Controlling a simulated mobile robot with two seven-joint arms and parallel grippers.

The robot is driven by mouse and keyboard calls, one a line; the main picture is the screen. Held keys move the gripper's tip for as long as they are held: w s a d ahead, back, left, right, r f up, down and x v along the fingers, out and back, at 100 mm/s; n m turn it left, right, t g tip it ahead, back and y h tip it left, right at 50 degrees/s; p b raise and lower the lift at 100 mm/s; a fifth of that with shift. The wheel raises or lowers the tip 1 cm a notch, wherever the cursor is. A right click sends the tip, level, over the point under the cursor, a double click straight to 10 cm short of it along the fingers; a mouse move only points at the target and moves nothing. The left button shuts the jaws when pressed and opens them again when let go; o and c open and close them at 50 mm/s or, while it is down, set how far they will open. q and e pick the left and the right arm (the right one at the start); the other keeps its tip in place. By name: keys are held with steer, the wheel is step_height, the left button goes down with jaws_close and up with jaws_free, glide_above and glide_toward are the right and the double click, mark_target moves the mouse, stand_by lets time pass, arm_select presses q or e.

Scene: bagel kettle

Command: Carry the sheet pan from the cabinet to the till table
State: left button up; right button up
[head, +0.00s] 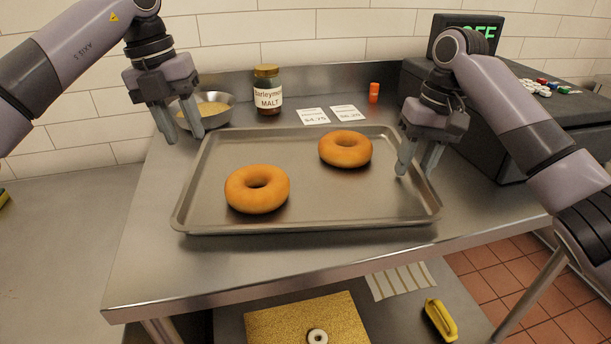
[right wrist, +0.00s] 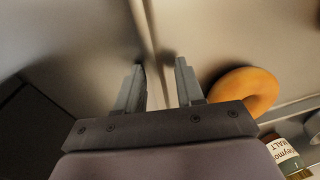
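The grey sheet pan (head: 300,222) lies flat on the steel table, with two orange-brown bagels on it, one at front left (head: 257,189) and one at back right (head: 345,149). My right gripper (head: 416,170) is at the pan's right rim, one finger on the inner side. In the right wrist view its fingers (right wrist: 160,88) stand apart with the pan's rim line running between them; contact cannot be told. My left gripper (head: 181,135) is open and empty, above the table near the pan's back left corner, apart from the rim.
A metal bowl (head: 218,101), malt jar (head: 267,90), two price cards (head: 329,114) and an orange-capped item (head: 374,92) stand behind the pan. A dark till (head: 510,130) stands at right. A lower shelf holds a gold board (head: 285,320) and yellow-handled object (head: 440,319).

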steer(key=shift+r, duration=0.15)
arm_select(q)
steer(key=r, duration=0.5)
steer(key=shift+a, duration=0.35)
arm_select(e)
step_height(320, 180, up, 12)
steer(key=d, duration=0.1)
steer(key=shift+d+f, duration=0.2)
steer(key=shift+d, duration=0.2)
arm_select(q)
steer(key=shift+f, duration=0.1)
